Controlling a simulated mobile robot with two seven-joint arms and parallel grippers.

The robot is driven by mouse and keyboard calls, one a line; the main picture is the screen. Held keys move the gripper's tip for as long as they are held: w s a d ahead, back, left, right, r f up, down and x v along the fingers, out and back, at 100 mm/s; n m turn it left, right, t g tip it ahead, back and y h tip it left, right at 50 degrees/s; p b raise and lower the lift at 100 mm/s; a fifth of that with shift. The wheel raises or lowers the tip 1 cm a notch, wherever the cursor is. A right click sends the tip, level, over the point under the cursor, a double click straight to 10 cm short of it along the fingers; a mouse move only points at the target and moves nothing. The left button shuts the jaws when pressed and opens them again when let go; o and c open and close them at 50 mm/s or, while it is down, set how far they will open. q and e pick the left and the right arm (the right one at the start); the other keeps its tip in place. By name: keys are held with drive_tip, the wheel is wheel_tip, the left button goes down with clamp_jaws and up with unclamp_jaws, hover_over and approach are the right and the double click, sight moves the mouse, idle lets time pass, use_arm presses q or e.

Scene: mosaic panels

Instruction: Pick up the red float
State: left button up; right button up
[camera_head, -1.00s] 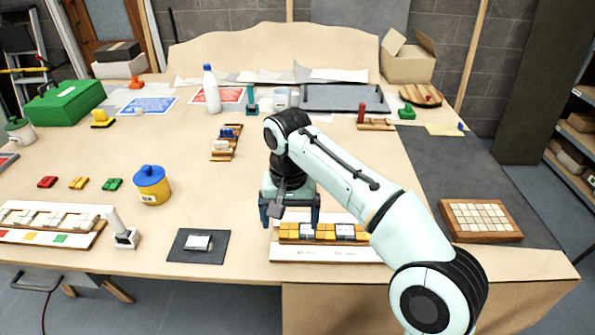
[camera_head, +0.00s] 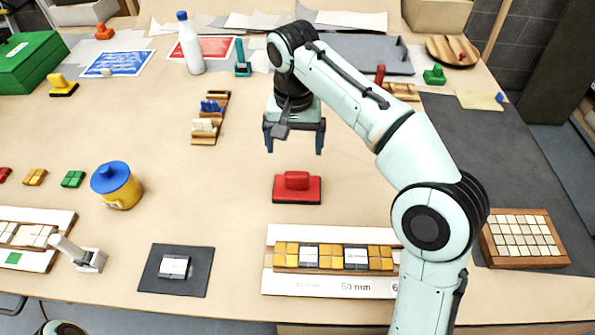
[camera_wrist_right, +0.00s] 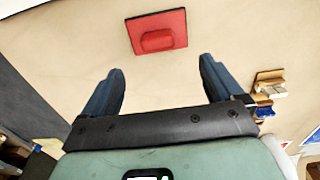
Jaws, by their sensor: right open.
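The red float (camera_head: 297,188), a flat red plate with a raised red handle block, lies on the table behind the mosaic panel. In the right wrist view the red float (camera_wrist_right: 157,34) shows beyond the fingertips, with its handle facing up. My right gripper (camera_head: 294,148) points down with its two fingers spread and nothing between them. In the head view it appears just above the float in the picture, apart from it. The right wrist view shows the same open gripper (camera_wrist_right: 161,68). My left gripper is not in view.
A panel of yellow and white tiles (camera_head: 333,288) lies in front of the float. A yellow pot with a blue lid (camera_head: 118,187) stands left. A wooden rack (camera_head: 205,130) is behind left, a tile tray (camera_head: 545,259) at right. The table around the float is clear.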

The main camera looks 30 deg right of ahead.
sight(297, 173)
drive_tip(key=f, duration=0.2)
drive_tip(key=f+b, duration=0.1)
drive_tip(key=f, duration=0.1)
drive_tip(key=f+b, duration=0.1)
drive_tip(key=f, duration=0.2)
drive_tip(key=shift+s+a+f, duration=0.1)
drive_tip(key=shift+s, duration=0.15)
drive_tip(key=shift+w+d+f+b, duration=0.15)
drive_tip(key=shift+f+b, duration=0.4)
drive_tip(key=shift+f, duration=0.95)
drive_tip(key=shift+d+f+b, duration=0.2)
drive_tip(key=shift+f+b, duration=0.35)
drive_tip(key=shift+f, duration=0.95)
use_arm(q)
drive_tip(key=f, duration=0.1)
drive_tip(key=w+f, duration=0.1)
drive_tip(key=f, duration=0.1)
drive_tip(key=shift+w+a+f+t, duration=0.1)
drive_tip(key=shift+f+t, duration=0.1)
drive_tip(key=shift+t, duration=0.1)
use_arm(e)
drive_tip(key=shift+r, duration=0.1)
drive_tip(key=c, duration=1.2)
drive_tip(key=shift+r, duration=0.1)
